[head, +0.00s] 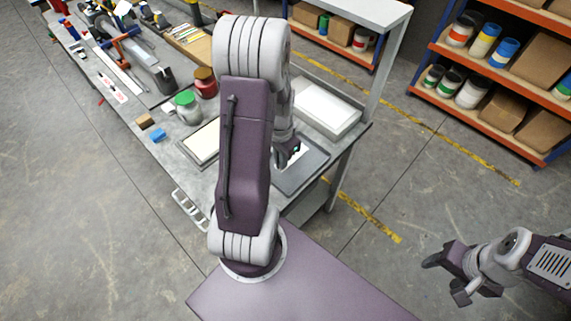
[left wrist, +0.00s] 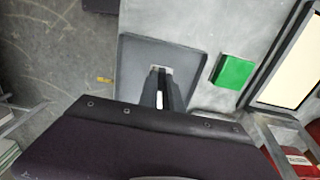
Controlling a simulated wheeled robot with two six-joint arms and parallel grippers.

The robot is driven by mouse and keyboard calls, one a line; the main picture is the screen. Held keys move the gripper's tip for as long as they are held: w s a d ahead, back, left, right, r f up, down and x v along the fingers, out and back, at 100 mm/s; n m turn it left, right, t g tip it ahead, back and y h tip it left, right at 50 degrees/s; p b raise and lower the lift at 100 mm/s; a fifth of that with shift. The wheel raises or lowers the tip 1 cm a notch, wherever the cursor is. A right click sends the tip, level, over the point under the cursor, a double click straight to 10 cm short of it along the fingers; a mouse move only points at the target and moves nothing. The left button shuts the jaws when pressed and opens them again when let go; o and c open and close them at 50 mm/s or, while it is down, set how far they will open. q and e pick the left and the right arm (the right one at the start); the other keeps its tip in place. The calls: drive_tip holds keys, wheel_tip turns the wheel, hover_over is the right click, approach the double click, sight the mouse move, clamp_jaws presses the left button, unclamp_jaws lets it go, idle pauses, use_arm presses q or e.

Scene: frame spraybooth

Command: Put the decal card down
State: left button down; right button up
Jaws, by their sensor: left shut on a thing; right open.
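My left gripper (head: 290,160) is over the grey tray (head: 312,166) at the near right end of the workbench, partly hidden by my own arm in the head view. In the left wrist view the gripper (left wrist: 160,80) points down at the tray (left wrist: 131,72), with its fingers close together. A thin pale edge, seemingly the decal card (left wrist: 158,98), shows between the fingers. Most of it is hidden, and I cannot tell whether it touches the tray. My right gripper (head: 447,280) is open and empty over the floor at the lower right.
A green block (left wrist: 232,71) lies on the bench beside the tray, near a dark-framed cream panel (left wrist: 296,72). In the head view a white box (head: 325,108) stands behind the tray, and a green-lidded jar (head: 188,106) and red jar (head: 206,83) stand left of my arm.

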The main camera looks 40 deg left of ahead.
sight(285, 172)
use_arm(q)
drive_tip(key=shift+w+d+f, duration=0.1)
drive_tip(key=shift+w+f, duration=0.35)
drive_tip(key=shift+w, duration=0.35)
wheel_tip(285, 172, down, 4)
drive_tip(key=shift+s+r, duration=0.1)
drive_tip(key=shift+s, duration=0.05)
drive_tip(key=shift+f, duration=0.2)
drive_tip(key=c, duration=1.5)
unclamp_jaws()
wheel_tip(285, 172, up, 12)
drive_tip(key=shift+n+t, duration=0.6)
drive_tip(key=s+d, duration=0.1)
drive_tip(key=d, duration=0.4)
drive_tip(key=s+d, duration=0.2)
drive_tip(key=d, duration=0.2)
drive_tip(key=s+d, duration=0.1)
drive_tip(key=d, duration=0.4)
drive_tip(key=shift+s+d+f, duration=0.2)
drive_tip(key=shift+s+d, duration=0.15)
drive_tip(key=shift+s, duration=0.05)
